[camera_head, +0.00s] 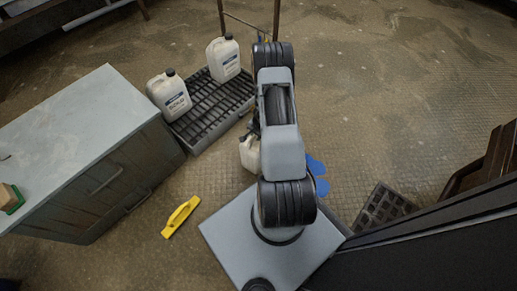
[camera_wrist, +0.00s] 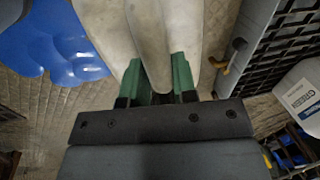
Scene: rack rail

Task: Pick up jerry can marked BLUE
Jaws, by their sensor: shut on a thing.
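In the wrist view, the green fingers of my gripper (camera_wrist: 157,80) are shut on the handle part of a whitish jerry can (camera_wrist: 150,30). In the head view this jerry can (camera_head: 249,155) shows beside my arm, which hides much of it. No label on it is visible, so I cannot tell its marking. Two more white jerry cans with dark caps stand upright on the black grid rack, one nearer (camera_head: 170,96) and one farther (camera_head: 223,59). A labelled can (camera_wrist: 304,98) also shows at the right of the wrist view; its label seems to read GREEN.
The black grid rack (camera_head: 207,112) stands beside a grey cabinet (camera_head: 82,133). A yellow handle-like thing (camera_head: 180,217) and a blue flat shape (camera_head: 318,172) lie on the floor. A dark grate (camera_head: 383,208) is at right. Floor at upper right is open.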

